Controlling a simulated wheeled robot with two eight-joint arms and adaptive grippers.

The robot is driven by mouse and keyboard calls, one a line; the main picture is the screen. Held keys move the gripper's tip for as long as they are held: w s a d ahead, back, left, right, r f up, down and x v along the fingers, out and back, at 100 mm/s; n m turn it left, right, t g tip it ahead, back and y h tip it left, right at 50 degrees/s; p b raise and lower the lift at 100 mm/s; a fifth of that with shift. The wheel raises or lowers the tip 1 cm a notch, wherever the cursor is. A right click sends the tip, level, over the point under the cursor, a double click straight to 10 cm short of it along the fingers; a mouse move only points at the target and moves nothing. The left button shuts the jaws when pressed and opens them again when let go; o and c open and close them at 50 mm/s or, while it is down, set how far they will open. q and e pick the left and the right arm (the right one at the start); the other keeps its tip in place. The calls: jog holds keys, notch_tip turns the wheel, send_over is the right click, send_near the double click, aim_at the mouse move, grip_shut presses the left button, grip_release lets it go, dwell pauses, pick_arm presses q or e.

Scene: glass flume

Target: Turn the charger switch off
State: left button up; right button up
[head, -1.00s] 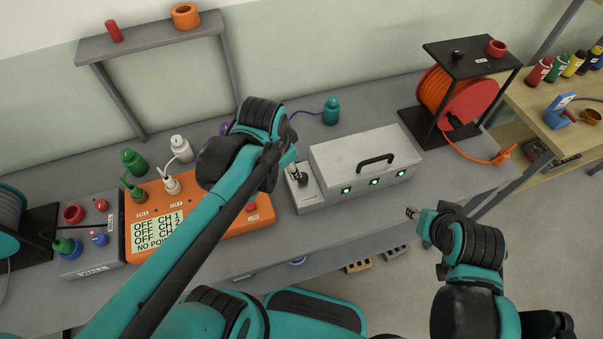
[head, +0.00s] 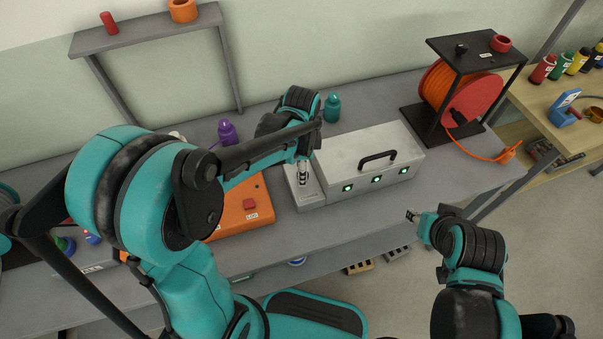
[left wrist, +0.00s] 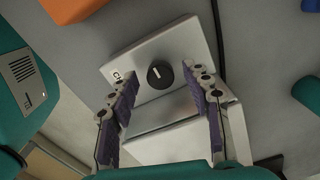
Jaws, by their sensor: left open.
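The charger is a pale grey box (head: 365,155) with a black handle and green lit lamps on its front. A low grey plate (head: 310,200) joins its left side. In the left wrist view the plate (left wrist: 185,45) carries a round black switch knob (left wrist: 160,74) with a white line on it. My left gripper (head: 303,174) is over this plate in the head view and hides the knob there. In the left wrist view my left gripper (left wrist: 160,92) is open, its purple-padded fingers on either side of the knob, apart from it. My right gripper (head: 412,215) is off the bench's front edge, too small to read.
An orange unit (head: 238,212) stands left of the plate. A purple bottle (head: 228,133) and a teal bottle (head: 332,107) stand behind. A stand with an orange cable reel (head: 443,90) is on the right. The bench front (head: 285,238) is clear.

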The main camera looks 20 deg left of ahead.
pick_arm(q)
jog(key=shift+f, duration=0.45)
grip_shut()
